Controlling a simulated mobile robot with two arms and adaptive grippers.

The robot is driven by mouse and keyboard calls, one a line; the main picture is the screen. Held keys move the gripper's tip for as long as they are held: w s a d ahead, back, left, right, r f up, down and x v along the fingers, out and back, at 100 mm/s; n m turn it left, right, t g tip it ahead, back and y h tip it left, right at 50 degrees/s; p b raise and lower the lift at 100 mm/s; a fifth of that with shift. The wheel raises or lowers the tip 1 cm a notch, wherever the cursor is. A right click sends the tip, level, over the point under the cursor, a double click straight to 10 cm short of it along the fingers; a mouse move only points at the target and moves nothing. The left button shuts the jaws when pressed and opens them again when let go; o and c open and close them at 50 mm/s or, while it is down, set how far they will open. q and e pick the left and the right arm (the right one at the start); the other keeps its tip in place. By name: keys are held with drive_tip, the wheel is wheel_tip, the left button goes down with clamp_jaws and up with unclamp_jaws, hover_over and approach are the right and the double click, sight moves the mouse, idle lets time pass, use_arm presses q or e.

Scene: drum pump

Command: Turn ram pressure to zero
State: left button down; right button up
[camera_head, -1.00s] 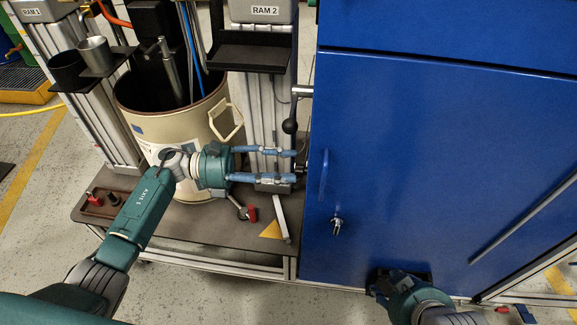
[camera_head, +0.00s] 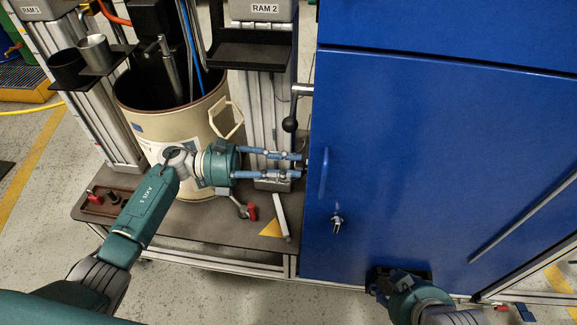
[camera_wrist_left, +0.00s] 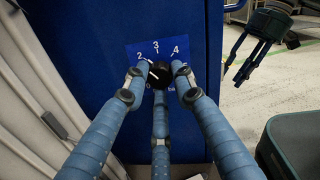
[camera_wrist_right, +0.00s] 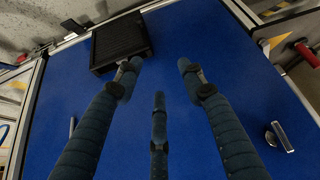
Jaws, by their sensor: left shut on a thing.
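The ram pressure knob (camera_wrist_left: 160,75) is a small black dial on the side of the blue cabinet, on a blue scale plate (camera_wrist_left: 133,50) with the numbers 2, 3 and 4 readable. A white mark shows on the knob's left part; its exact reading is unclear. The lower numbers are partly hidden by fingers. My left gripper (camera_head: 303,164) has its blue fingers closed around the knob; in the left wrist view its fingertips (camera_wrist_left: 160,78) surround it. My right gripper (camera_head: 382,284) is low in front of the cabinet; its three fingers (camera_wrist_right: 160,80) are spread and empty.
The blue cabinet (camera_head: 430,150) fills the right side, with a handle and a key on its door. A black vent (camera_wrist_right: 120,42) is near my right gripper. A drum (camera_head: 165,125) stands behind my left wrist. A black-knobbed lever (camera_head: 291,124) is just above my left fingers.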

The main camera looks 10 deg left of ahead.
use_arm(q)
drive_tip(key=shift+w+r+n+p, duration=0.15)
drive_tip(key=shift+r+n+p, duration=0.05)
drive_tip(key=shift+n, duration=1.4)
drive_tip(key=shift+w+r+n+p, duration=0.1)
drive_tip(key=shift+r+n+p, duration=0.1)
drive_tip(key=shift+n, duration=1.4)
use_arm(e)
drive_tip(key=shift+s+d+f+g+h, duration=0.1)
drive_tip(key=shift+s+d+f+g, duration=0.25)
drive_tip(key=shift+s, duration=0.55)
drive_tip(key=shift+s+d+f+g+h, duration=0.15)
drive_tip(key=shift+s+g, duration=0.3)
drive_tip(key=shift+s, duration=0.5)
drive_tip(key=shift+s+d+f+g+h, duration=0.1)
drive_tip(key=shift+s+d+f+g, duration=0.2)
drive_tip(key=shift+s, duration=0.6)
drive_tip(key=shift+a, duration=0.1)
drive_tip(key=shift+w, duration=0.1)
use_arm(q)
drive_tip(key=c, duration=1.6)
unclamp_jaws()
drive_tip(key=shift+o, duration=0.8)
drive_tip(key=shift+y, duration=0.3)
drive_tip(key=a, duration=0.7)
drive_tip(key=shift+s+a, duration=0.3)
drive_tip(key=shift+s, duration=0.05)
